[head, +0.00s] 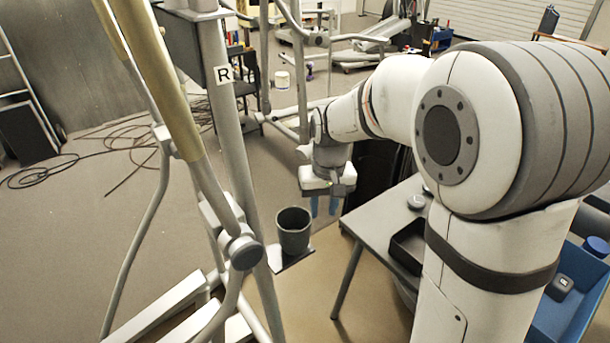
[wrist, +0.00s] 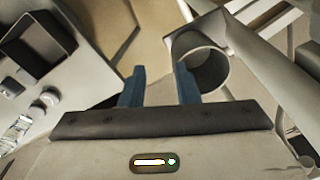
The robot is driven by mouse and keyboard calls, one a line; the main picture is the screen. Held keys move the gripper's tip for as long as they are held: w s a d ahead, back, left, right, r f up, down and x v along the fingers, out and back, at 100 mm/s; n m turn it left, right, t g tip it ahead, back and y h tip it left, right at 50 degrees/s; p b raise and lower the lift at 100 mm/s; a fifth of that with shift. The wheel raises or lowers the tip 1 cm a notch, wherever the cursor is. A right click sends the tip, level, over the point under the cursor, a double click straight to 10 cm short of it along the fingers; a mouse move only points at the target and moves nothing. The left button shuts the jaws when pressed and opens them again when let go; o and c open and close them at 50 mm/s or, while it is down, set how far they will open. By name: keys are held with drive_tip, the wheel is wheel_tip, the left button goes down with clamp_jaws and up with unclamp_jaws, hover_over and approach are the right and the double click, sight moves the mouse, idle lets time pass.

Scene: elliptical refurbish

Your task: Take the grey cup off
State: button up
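A grey table (head: 385,215) with a black tray (head: 408,245) and a small round item (head: 416,201) stands at the right. A blue bin (head: 575,290) is at the far right. The elliptical's bars rise close beside the cup. Cables (head: 100,150) lie on the floor.

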sight(309, 227)
drive_tip(key=shift+w+a+f+p, duration=0.1)
drive_tip(key=shift+w+a+f, duration=0.4)
drive_tip(key=shift+f, duration=1.15)
drive_tip(key=shift+w+a+f+p, duration=0.1)
drive_tip(key=shift+w+a+f, duration=0.35)
drive_tip(key=shift+f, duration=1.2)
drive_tip(key=shift+w+a+f+p, duration=0.1)
drive_tip(key=shift+w+a+f, duration=0.4)
drive_tip(key=shift+f, duration=1.15)
drive_tip(key=shift+s, duration=0.1)
drive_tip(key=shift+c, duration=0.5)
clamp_jaws()
drive_tip(key=shift+g, duration=0.3)
